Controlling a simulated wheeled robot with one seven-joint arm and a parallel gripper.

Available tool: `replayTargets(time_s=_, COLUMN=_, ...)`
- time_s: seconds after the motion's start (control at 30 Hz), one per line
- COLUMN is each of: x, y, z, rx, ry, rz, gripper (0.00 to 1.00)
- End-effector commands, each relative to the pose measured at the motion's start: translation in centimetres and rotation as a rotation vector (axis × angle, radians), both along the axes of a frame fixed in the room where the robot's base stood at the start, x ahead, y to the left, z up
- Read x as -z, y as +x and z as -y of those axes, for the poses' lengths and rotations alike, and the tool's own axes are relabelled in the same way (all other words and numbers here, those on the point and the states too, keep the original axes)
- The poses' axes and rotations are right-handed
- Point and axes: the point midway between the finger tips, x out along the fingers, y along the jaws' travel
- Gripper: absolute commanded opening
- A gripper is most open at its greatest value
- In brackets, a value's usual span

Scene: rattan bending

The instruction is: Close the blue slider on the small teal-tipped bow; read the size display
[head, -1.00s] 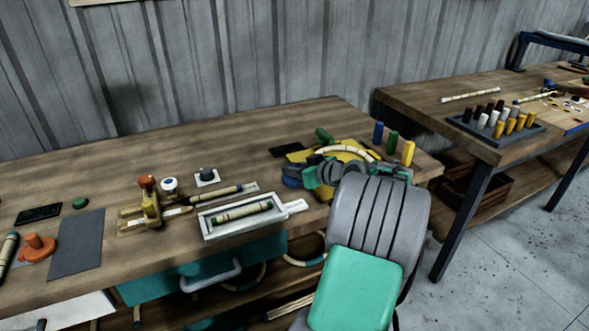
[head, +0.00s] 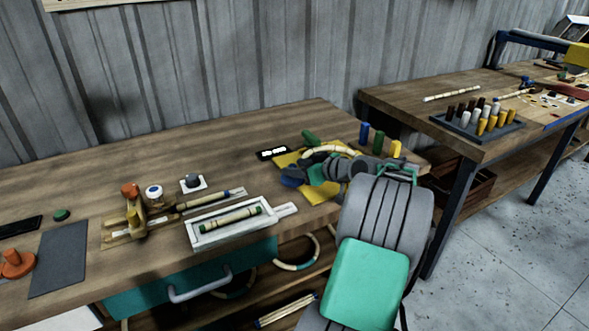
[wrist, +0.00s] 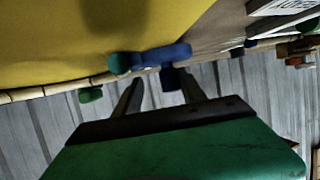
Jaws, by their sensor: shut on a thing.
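The yellow gauge plate (head: 290,160) lies at the right end of the near bench, with the pale curved bow (head: 330,150) on it. In the wrist view the blue slider (wrist: 165,56) sits against a green piece (wrist: 120,64) along the pale rod (wrist: 55,88). My gripper (head: 312,177) is at the plate's front edge, shut on the blue slider; the fingers (wrist: 158,88) reach up to it in the wrist view.
A white tray (head: 192,239) with a rod lies left of my arm. A second bench (head: 400,100) stands at right beyond a gap.

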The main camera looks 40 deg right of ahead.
Motion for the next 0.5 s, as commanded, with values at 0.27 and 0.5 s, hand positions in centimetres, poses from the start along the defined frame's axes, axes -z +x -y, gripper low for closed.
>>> replayTargets(time_s=0.27, x=0.02, y=0.25, z=-0.28, rx=-0.004, ry=-0.002, rz=-0.001, gripper=0.44)
replayTargets(time_s=0.5, x=0.07, y=0.31, z=-0.48, rx=-0.009, ry=0.0, rz=-0.001, gripper=0.44)
